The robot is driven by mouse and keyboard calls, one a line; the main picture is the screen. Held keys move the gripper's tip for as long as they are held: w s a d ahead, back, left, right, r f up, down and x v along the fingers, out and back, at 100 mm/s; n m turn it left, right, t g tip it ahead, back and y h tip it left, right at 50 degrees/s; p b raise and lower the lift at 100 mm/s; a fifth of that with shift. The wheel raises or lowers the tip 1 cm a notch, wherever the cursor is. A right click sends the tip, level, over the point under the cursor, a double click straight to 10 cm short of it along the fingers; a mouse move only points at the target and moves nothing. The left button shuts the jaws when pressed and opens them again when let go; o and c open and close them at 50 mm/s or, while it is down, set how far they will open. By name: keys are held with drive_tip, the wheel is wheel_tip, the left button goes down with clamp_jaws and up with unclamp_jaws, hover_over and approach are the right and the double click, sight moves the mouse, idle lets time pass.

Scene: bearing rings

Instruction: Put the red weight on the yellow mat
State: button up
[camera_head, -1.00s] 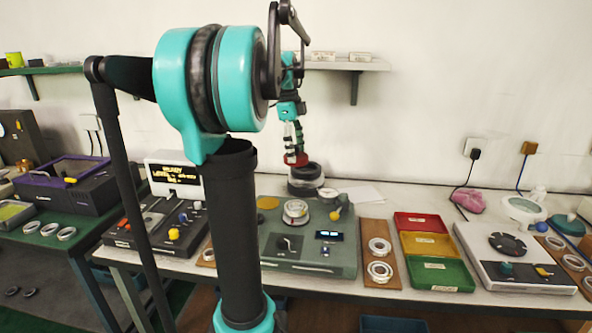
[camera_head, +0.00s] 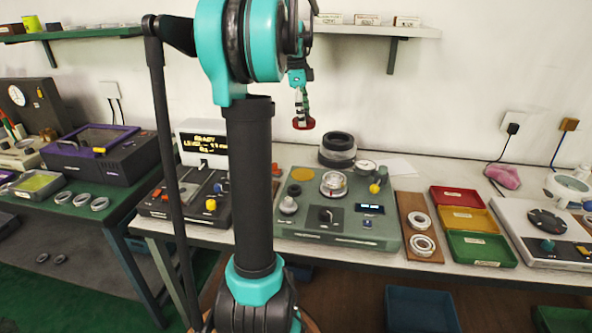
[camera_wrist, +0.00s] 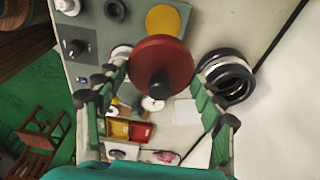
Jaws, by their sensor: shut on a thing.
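The red weight (camera_head: 303,124) is a round disc held in the air by my gripper (camera_head: 301,111). In the wrist view the red weight (camera_wrist: 160,58) shows large between the two green-grey fingers of my gripper (camera_wrist: 158,72), which are shut on it. The yellow mat (camera_head: 302,174) is a flat round disc on top of the green-grey machine (camera_head: 350,236), bare in the head view. The weight is well above the machine, apart from the mat. In the wrist view the weight partly covers the yellow mat (camera_wrist: 180,14).
A stack of black and silver rings (camera_head: 338,150) stands behind the machine. A metal dish (camera_head: 334,184), knobs and a yellow-topped lever (camera_head: 375,188) are near the mat. Red, yellow and green trays (camera_head: 474,220) lie to the right. A shelf (camera_head: 370,30) is on the wall above.

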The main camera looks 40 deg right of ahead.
wheel_tip(320, 180, down, 19)
drive_tip(key=shift+f, duration=0.1)
idle(0.5)
drive_tip(key=shift+f, duration=0.1)
drive_tip(key=o, duration=1.8)
